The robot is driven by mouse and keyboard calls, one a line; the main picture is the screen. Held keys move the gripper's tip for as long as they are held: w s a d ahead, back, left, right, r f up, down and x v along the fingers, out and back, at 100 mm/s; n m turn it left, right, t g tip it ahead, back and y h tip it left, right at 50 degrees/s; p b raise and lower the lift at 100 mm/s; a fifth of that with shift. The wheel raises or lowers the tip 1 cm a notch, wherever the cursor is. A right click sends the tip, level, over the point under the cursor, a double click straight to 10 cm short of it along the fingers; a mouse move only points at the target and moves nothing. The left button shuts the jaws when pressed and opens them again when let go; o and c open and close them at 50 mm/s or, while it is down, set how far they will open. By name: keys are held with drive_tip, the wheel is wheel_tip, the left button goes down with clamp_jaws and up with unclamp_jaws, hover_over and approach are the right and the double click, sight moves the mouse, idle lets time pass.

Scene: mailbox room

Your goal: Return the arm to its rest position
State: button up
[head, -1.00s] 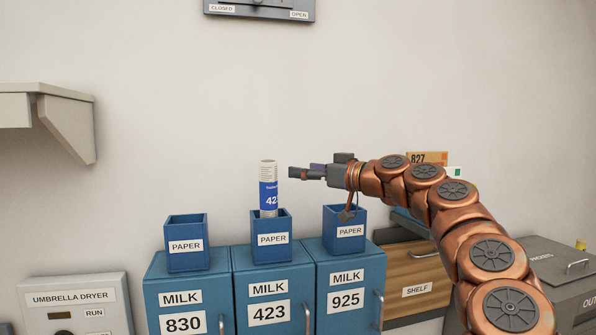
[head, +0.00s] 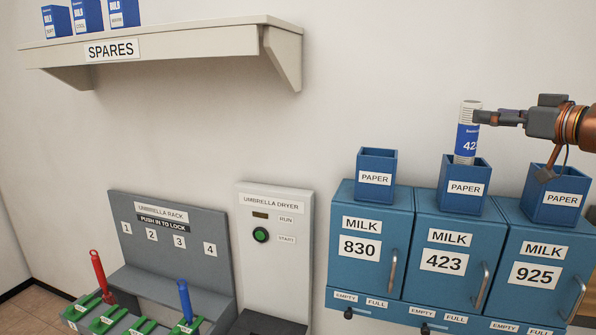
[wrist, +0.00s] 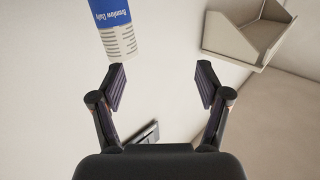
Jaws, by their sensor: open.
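My gripper (head: 486,117) reaches in from the right in the head view, pointing left at the height of the rolled newspaper's upper part. In the wrist view my gripper (wrist: 160,85) has its two fingers wide apart with nothing between them. The rolled newspaper (head: 467,138), white and blue, stands upright in the paper box (head: 465,188) above milk door 423. It also shows in the wrist view (wrist: 117,30), beyond the left finger's tip. In the head view the fingertips overlap the newspaper's right edge; I cannot tell whether they touch it.
Paper boxes stand on milk cabinets 830 (head: 370,247) and 925 (head: 537,275). Left are the umbrella dryer (head: 275,270), the umbrella rack (head: 178,245) with red and blue umbrellas, and the SPARES shelf (head: 190,45) holding blue boxes. The wall between is bare.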

drive_tip(key=s+a+f+n+g+y, duration=0.1)
drive_tip(key=a+f+g, duration=0.1)
drive_tip(key=a, duration=0.6)
drive_tip(key=s+a+f+n+g+y, duration=0.1)
drive_tip(key=a+f+g, duration=0.1)
drive_tip(key=a, duration=0.6)
drive_tip(key=s+a+f+g+h, duration=0.1)
drive_tip(key=s+a+f+g, duration=0.25)
drive_tip(key=a+f, duration=0.25)
drive_tip(key=s+a+f+g+h, duration=0.1)
drive_tip(key=s+a+f+g, duration=0.1)
drive_tip(key=s+a+f, duration=0.4)
drive_tip(key=s+f+m+g+h, duration=0.3)
drive_tip(key=s+f+g, duration=0.3)
drive_tip(key=s+f, duration=1)
wheel_tip(320, 180, down, 4)
drive_tip(key=shift+s+f+m+h, duration=0.25)
drive_tip(key=shift+s+m+h, duration=0.05)
drive_tip(key=shift+h, duration=0.4)
drive_tip(key=s+d+f, duration=0.1)
drive_tip(key=s, duration=0.1)
drive_tip(key=s+d+f+m+g+h, duration=0.1)
drive_tip(key=s+f, duration=0.1)
drive_tip(key=s, duration=0.1)
drive_tip(key=s+d+f+m+g, duration=0.1)
drive_tip(key=s+f, duration=0.1)
drive_tip(key=s, duration=0.1)
drive_tip(key=shift+s+d+f+h, duration=0.1)
drive_tip(key=shift+d+f+h, duration=0.1)
drive_tip(key=shift+h, duration=0.2)
